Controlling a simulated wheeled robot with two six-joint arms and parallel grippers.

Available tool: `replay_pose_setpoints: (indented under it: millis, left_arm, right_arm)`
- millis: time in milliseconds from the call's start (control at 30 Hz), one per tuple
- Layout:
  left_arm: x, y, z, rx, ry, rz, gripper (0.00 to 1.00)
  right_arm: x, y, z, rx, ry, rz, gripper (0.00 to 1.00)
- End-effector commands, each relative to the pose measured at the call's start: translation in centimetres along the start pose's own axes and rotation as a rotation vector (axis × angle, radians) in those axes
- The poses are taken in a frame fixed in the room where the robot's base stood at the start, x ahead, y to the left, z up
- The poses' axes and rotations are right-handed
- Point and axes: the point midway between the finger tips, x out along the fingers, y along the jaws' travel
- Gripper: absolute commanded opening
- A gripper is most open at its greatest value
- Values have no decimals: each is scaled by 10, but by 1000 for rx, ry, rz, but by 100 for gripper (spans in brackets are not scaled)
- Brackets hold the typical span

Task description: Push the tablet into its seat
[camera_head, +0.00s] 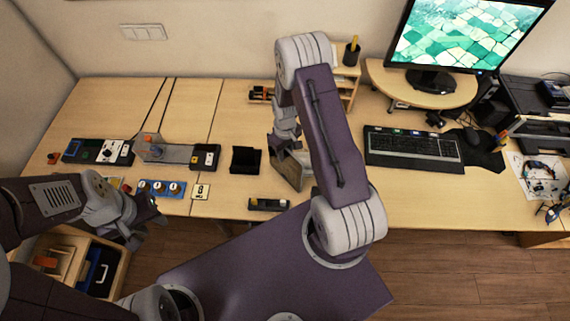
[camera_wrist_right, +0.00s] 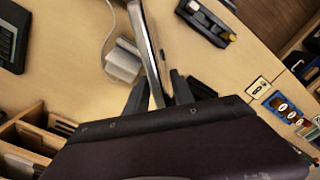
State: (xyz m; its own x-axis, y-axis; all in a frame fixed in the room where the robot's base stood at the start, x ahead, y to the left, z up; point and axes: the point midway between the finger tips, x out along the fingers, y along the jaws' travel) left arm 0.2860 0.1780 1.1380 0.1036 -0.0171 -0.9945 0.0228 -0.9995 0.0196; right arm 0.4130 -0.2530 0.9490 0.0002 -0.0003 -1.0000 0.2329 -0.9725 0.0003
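The tablet (camera_head: 291,170) stands tilted near the middle of the desk, below my right gripper (camera_head: 284,143). In the right wrist view the tablet (camera_wrist_right: 151,45) appears nearly edge-on between the two fingers of my right gripper (camera_wrist_right: 158,95), which is shut on it. A white block with a cable (camera_wrist_right: 123,62) lies close beside the tablet there; I cannot tell whether it is the seat or whether they touch. A black holder (camera_head: 245,160) stands left of the tablet. My left gripper (camera_head: 146,217) hangs near the desk's front left edge, apart from the tablet; its opening is unclear.
A keyboard (camera_head: 414,148) and monitor (camera_head: 466,40) are on the right. A dark device (camera_head: 268,204) lies at the front edge. A blue panel (camera_head: 162,188) and a clear-walled box (camera_head: 163,151) are on the left. A wooden shelf (camera_head: 346,88) stands behind my right arm.

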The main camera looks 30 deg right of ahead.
Motion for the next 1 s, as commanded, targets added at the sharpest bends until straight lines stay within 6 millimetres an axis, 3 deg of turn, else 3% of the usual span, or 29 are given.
replay_pose_setpoints:
  millis: [33, 100, 1000]
  left_arm:
    - [0, 0, 0, 0, 0, 0, 36]
    - [0, 0, 0, 0, 0, 0, 36]
    - [0, 0, 0, 0, 0, 0, 36]
  right_arm:
    - [0, 0, 0, 0, 0, 0, 12]
    - [0, 0, 0, 0, 0, 0, 0]
    - [0, 0, 0, 0, 0, 0, 0]
